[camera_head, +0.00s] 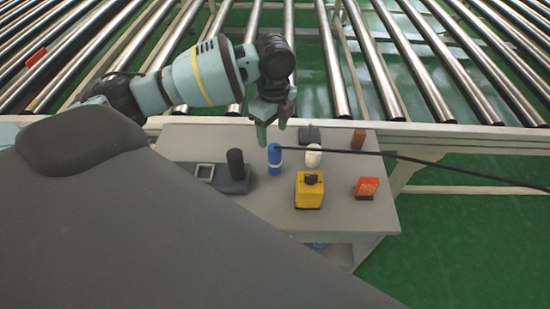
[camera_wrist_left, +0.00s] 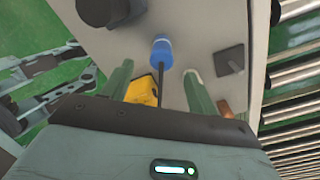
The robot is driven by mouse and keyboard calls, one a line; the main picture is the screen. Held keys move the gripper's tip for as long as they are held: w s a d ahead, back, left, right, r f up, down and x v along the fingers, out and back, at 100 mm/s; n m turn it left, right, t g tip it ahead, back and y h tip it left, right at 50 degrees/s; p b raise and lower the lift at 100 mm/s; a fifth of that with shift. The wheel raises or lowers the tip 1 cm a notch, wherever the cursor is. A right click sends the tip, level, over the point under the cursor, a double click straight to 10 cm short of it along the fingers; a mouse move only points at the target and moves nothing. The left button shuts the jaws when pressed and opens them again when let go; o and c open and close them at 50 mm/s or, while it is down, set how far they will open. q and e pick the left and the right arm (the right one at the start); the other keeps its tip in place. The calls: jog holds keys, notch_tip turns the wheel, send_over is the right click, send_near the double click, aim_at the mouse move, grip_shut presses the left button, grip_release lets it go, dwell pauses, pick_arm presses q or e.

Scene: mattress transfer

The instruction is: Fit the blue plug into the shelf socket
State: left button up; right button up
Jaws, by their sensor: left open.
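The blue plug (camera_head: 274,160), a small upright cylinder with a pale band, stands on the grey table. It also shows in the left wrist view (camera_wrist_left: 162,54). A black cable runs from its top toward the right. My left gripper (camera_head: 272,130) is open and empty, just above and behind the plug in the head view. In the left wrist view its green fingertips (camera_wrist_left: 160,75) are apart, with the plug beyond them and the cable between. I cannot tell which thing is the shelf socket. My right gripper is not in view.
On the table (camera_head: 270,205) are a dark base (camera_head: 235,184) with a black cylinder (camera_head: 235,162), a yellow box (camera_head: 309,192), a red box (camera_head: 366,187), a white object (camera_head: 313,156), a dark block (camera_head: 309,135) and a brown block (camera_head: 357,139). A roller conveyor (camera_head: 335,65) lies behind.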

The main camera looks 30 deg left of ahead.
aim_at(275, 148)
pick_arm(q)
jog(key=m, duration=0.3)
jog(key=shift+s+a+f+m, duration=0.15)
jog(key=shift+s+f+m, duration=0.05)
jog(key=shift+f+m, duration=0.2)
jog(key=shift+f, duration=1.35)
jog(key=f, duration=0.4)
jog(key=shift+w+d, duration=0.25)
jog(key=shift+d, duration=0.15)
jog(key=shift+f, duration=0.55)
jog(key=shift+c, duration=0.5)
jog(key=c, duration=1.1)
jog(key=shift+c, duration=0.2)
